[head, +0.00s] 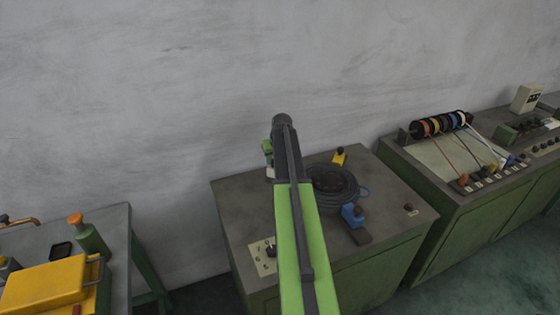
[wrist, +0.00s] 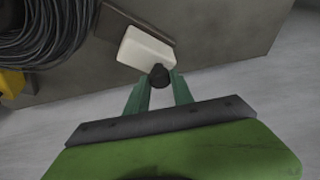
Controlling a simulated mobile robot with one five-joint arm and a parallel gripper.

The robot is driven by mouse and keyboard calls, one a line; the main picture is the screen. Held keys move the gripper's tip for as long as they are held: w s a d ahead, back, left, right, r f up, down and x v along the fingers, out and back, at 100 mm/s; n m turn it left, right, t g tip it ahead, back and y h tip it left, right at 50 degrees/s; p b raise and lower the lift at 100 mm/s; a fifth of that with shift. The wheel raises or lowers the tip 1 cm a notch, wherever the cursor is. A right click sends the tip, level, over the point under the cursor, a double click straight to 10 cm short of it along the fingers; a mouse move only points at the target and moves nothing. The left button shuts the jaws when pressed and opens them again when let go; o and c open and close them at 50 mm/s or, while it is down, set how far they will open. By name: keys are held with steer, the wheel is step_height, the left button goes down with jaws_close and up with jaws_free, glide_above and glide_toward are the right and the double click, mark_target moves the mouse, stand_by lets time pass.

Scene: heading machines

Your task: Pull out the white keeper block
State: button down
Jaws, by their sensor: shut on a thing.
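The white keeper block (wrist: 143,50) shows in the wrist view on the grey machine top, against a dark brown strip (wrist: 112,24). A black knob (wrist: 160,74) sits at its near end. My gripper (wrist: 160,85) has its two green fingers shut on this knob. In the head view my gripper (head: 267,150) is at the left back of the middle machine, mostly hidden behind my arm. Only a small pale bit of the block (head: 270,172) shows below it.
A black cable coil (head: 336,188) lies on the middle machine top (head: 236,205), with a yellow block (head: 339,156) and a blue block (head: 352,214) at its edge. A pale wall (head: 130,100) stands behind. A yellow case (head: 45,287) is on the left table.

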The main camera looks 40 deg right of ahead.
steer(key=c, duration=1.1)
jaws_free()
steer(key=shift+w+a, duration=0.1)
steer(key=shift+w, duration=0.15)
steer(key=p+v, duration=1.6)
steer(key=v, duration=0.1)
steer(key=shift+s+a+r, duration=0.1)
steer(key=shift+s+r, duration=0.05)
steer(key=shift+s, duration=0.1)
